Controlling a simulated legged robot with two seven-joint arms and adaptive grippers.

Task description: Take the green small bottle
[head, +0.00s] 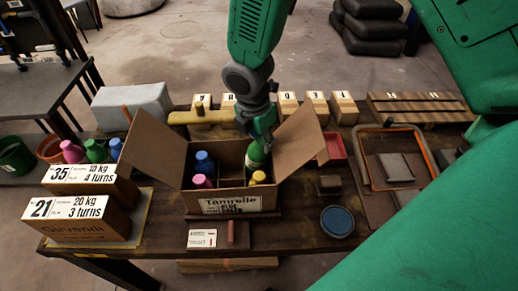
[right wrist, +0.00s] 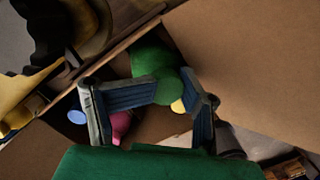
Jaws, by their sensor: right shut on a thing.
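The green small bottle (head: 256,156) stands in the back right compartment of an open cardboard box (head: 226,206). My right gripper (head: 262,138) reaches down from above and is shut on the bottle's upper part. In the right wrist view the green bottle (right wrist: 152,62) shows between the two blue-padded fingers of the right gripper (right wrist: 160,92). The bottle's lower part is hidden by the box. My left gripper is not in view.
The box also holds blue (head: 204,161), pink (head: 201,181) and yellow (head: 258,177) bottles. Its flaps stand open. Two labelled cartons (head: 85,220) stand left, with more bottles behind. A round blue-topped tin (head: 337,220) and an orange-rimmed tray (head: 425,152) lie right.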

